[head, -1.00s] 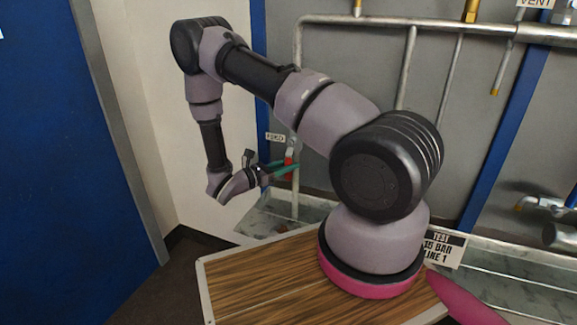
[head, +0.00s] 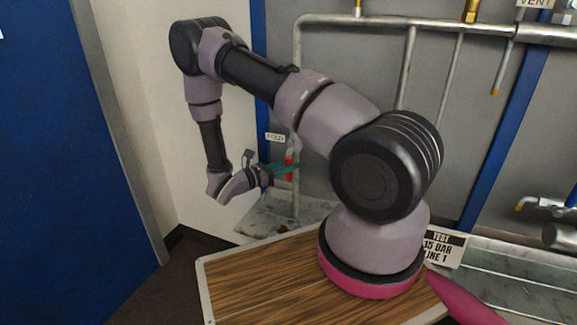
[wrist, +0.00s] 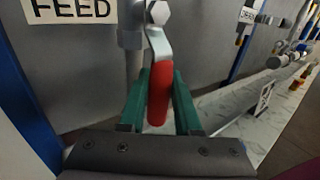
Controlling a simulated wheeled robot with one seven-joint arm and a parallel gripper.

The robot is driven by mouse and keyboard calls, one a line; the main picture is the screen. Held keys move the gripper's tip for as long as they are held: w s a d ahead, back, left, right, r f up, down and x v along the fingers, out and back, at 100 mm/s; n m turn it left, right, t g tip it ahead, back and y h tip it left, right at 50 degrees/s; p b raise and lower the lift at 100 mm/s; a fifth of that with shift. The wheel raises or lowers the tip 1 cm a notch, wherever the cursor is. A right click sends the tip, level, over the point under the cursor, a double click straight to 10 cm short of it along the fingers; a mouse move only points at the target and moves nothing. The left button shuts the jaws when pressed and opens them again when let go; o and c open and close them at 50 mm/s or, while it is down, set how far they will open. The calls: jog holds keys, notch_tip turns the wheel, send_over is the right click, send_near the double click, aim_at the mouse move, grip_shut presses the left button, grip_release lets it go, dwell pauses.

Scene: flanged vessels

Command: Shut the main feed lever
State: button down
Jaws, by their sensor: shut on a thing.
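The main feed lever (wrist: 159,90) has a red grip on a bent metal arm and hangs downward from its valve, just right of the FEED label (wrist: 70,8). In the head view the lever (head: 289,160) is a small red piece on the feed pipe, partly hidden by my arm. My gripper (wrist: 160,95) has green fingers, one on each side of the red grip, and is shut on it. In the head view my gripper (head: 283,170) reaches the lever from the left. The valve body is only partly seen at the top of the wrist view.
A vertical pipe (wrist: 133,70) runs beside the lever. A marbled ledge (head: 262,222) lies below. More pipes and valves (head: 545,205) stand to the right. A blue post (wrist: 22,110) is at the wrist view's left.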

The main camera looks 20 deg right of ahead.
jog(key=s+d+r+n+t, duration=0.2)
jog(key=n+t, duration=0.5)
jog(key=n, duration=0.5)
jog(key=s+d+r+n+t, duration=0.3)
jog(key=r+n+t, duration=0.2)
jog(key=n, duration=0.7)
jog(key=shift+n+t, duration=0.4)
jog(key=shift+t, duration=0.7)
jog(key=shift+r, duration=0.1)
jog(key=c, duration=0.6)
grip_release()
jog(key=shift+a, duration=0.15)
